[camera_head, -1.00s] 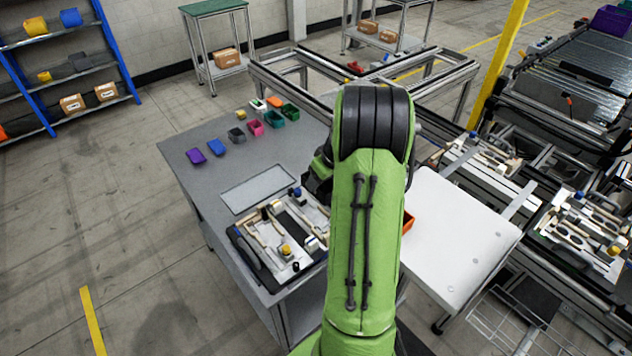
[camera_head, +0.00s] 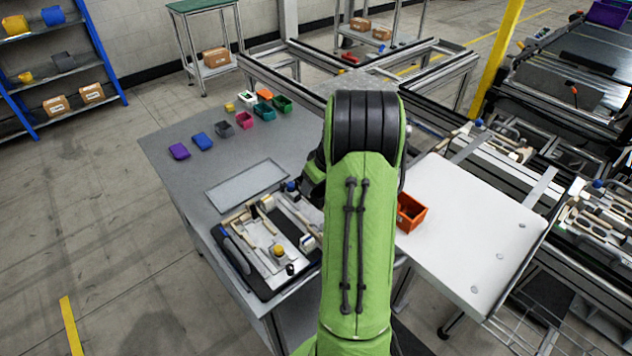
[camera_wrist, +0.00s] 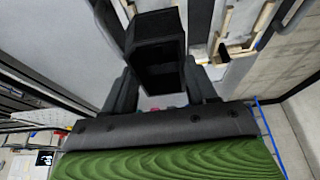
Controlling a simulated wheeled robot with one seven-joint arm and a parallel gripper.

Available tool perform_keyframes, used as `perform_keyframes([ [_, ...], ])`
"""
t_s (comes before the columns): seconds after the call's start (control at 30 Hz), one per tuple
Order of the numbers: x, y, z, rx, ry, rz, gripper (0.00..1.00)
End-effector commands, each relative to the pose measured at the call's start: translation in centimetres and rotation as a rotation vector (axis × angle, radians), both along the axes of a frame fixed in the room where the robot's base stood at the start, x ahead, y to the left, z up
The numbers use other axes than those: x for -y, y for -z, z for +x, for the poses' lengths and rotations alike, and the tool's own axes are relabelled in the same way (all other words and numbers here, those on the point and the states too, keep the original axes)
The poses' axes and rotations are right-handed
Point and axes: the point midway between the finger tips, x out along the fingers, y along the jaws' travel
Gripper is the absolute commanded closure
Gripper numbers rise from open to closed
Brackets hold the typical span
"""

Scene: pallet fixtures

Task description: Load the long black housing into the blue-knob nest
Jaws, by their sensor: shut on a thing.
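The long black housing (camera_wrist: 155,42) is between the fingers of my gripper (camera_wrist: 160,78) in the wrist view, with a hollow end facing the camera. My gripper is shut on it. In the head view my green arm hides the gripper and the housing. The fixture pallet (camera_head: 262,288) lies on the near part of the grey table, left of my arm. A blue knob (camera_head: 291,186) shows at its far edge, close beside my arm. A yellow knob (camera_head: 279,250) stands nearer. The pallet's right part is partly hidden by my arm.
An empty grey tray (camera_head: 247,186) lies behind the pallet on the grey table (camera_head: 172,152). Several small coloured bins stand along the table's far side. An orange bin (camera_head: 410,212) sits right of my arm on a white table (camera_head: 462,240). More fixtures stand on the conveyor at right.

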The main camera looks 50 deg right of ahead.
Motion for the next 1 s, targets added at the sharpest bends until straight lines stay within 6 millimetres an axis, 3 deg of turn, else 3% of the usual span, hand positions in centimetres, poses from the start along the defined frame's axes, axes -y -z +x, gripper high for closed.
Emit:
perform_keyframes([
  [0.17,0.0,1.4,0.0,-0.001,0.0,0.001,0.77],
  [0.53,0.0,7.2,0.0,0.0,0.0,0.0,0.77],
  [1.0,0.0,7.2,0.0,0.001,0.0,0.0,0.77],
])
